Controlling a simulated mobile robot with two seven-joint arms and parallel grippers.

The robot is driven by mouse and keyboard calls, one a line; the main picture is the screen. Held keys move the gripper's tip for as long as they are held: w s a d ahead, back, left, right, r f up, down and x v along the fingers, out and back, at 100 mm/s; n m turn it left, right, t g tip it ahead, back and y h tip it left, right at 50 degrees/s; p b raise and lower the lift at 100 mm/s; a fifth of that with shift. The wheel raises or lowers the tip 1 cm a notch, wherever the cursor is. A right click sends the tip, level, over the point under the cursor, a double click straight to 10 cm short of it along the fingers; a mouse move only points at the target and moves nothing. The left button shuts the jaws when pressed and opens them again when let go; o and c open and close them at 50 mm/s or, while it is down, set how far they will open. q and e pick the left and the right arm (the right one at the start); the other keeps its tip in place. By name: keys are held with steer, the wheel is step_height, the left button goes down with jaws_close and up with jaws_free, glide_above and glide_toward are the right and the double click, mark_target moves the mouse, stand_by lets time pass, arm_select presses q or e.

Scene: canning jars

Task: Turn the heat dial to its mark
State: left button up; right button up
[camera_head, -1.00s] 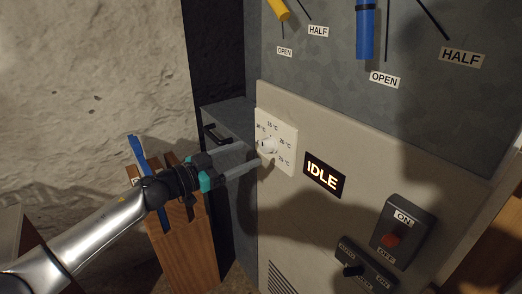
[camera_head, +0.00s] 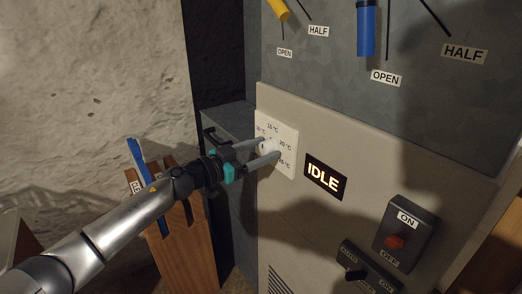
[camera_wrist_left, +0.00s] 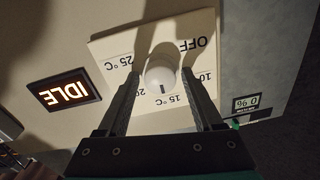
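The heat dial is a white round knob (camera_head: 265,147) on a pale plate (camera_head: 288,130) with temperature labels around it. In the left wrist view the knob (camera_wrist_left: 162,68) carries a short dark line towards the 15 °C label. OFF, 10, 20 and 25 °C also show there, upside down. My left gripper (camera_head: 269,146) is at the dial, its two fingers one on each side of the knob. In the left wrist view a gap shows between each finger and the knob, so the gripper (camera_wrist_left: 161,76) is open. My right gripper is in neither view.
A lit IDLE display (camera_head: 325,177) is right of the dial. An ON/OFF switch box (camera_head: 404,231) and a smaller selector box (camera_head: 367,268) sit lower right. Yellow (camera_head: 279,9) and blue (camera_head: 367,30) handles are above.

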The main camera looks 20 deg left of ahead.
arm_select(q)
steer(key=shift+a, duration=0.1)
jaws_close()
steer(key=shift+r, duration=0.1)
